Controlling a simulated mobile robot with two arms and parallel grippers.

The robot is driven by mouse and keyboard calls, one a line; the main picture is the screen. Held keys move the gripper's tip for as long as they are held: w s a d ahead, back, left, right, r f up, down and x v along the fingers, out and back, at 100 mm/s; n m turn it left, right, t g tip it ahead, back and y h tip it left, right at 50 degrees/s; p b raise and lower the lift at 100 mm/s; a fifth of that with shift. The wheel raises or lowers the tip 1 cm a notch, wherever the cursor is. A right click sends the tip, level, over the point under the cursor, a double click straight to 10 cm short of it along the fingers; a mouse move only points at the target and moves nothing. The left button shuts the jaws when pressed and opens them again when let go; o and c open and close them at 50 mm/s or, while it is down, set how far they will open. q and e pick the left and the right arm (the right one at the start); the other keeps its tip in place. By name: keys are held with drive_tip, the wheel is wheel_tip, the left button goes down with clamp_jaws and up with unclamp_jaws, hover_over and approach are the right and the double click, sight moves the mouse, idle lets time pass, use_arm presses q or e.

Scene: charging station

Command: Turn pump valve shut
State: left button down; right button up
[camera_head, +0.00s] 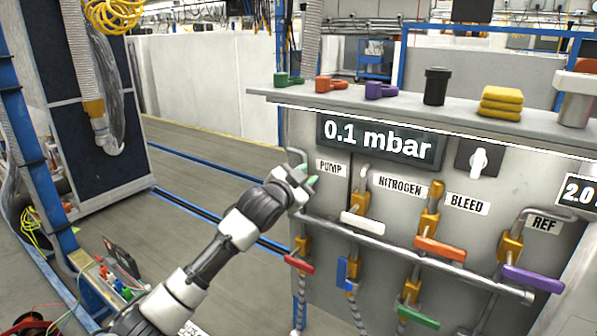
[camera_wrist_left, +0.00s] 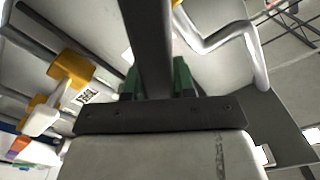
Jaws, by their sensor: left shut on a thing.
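The PUMP label (camera_head: 331,168) is on the grey panel under the display. My left gripper (camera_head: 306,181), with green fingertips, is at the panel just left of this label, and it covers the valve there in the head view. In the left wrist view, my left gripper (camera_wrist_left: 157,82) is shut on a dark grey bar-shaped handle (camera_wrist_left: 147,40), which runs up between the green fingers. A bit of orange valve body (camera_wrist_left: 176,3) shows at the top edge. How far the handle is turned is unclear. My right gripper is in neither view.
The display (camera_head: 380,140) reads 0.1 mbar. To the right are the white nitrogen handle (camera_head: 361,222), orange bleed handle (camera_head: 440,248) and purple ref handle (camera_head: 533,279). Red (camera_head: 300,264), blue (camera_head: 342,272) and green (camera_head: 418,318) handles sit below a horizontal pipe (camera_head: 400,252). Floor left of the panel is open.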

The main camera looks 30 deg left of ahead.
sight(323, 196)
use_arm(q)
drive_tip(key=d+f+m, duration=0.1)
drive_tip(key=m, duration=0.2)
drive_tip(key=d+f+m, duration=0.1)
drive_tip(key=f+m, duration=0.1)
drive_tip(key=m, duration=0.1)
drive_tip(key=d+f+m+p, duration=0.1)
drive_tip(key=m, duration=0.1)
drive_tip(key=shift+s+f+m, duration=0.15)
drive_tip(key=shift+s+m, duration=0.05)
drive_tip(key=shift+m, duration=0.2)
drive_tip(key=shift+f+m, duration=0.7)
drive_tip(key=shift+m, duration=0.5)
drive_tip(key=shift+f, duration=0.1)
drive_tip(key=c, duration=0.9)
unclamp_jaws()
drive_tip(key=shift+s, duration=0.1)
